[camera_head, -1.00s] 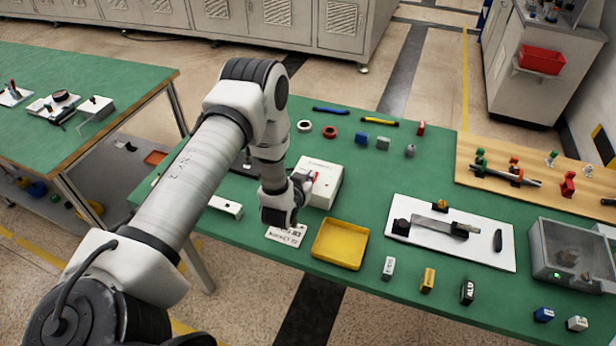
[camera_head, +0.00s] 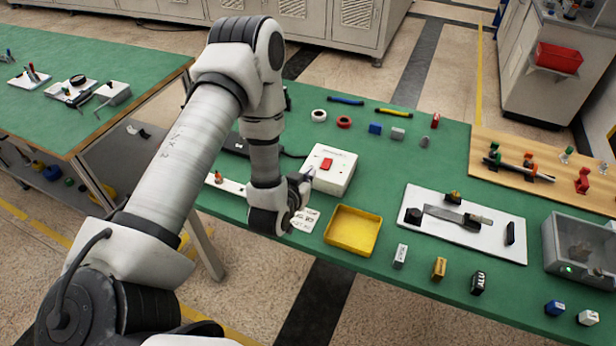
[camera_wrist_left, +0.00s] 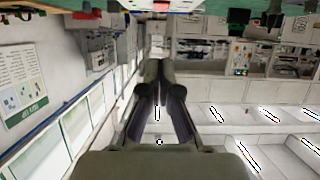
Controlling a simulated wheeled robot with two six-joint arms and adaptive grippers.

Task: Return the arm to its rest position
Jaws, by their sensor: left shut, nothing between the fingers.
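My left arm reaches in from the left in the head view, bent at a high elbow. My left gripper (camera_head: 305,183) hangs at the near left edge of the white box with a red switch (camera_head: 327,163). I cannot tell whether it touches the box. In the left wrist view the dark fingers (camera_wrist_left: 157,66) meet at their tips with nothing between them. My right gripper is not in view.
The green table carries a yellow tray (camera_head: 353,230), a white label card (camera_head: 304,220), a white fixture plate (camera_head: 467,222) and a grey clear-lidded box (camera_head: 578,250). Several small blocks stand along the near edge. A second green table (camera_head: 130,60) is at the left.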

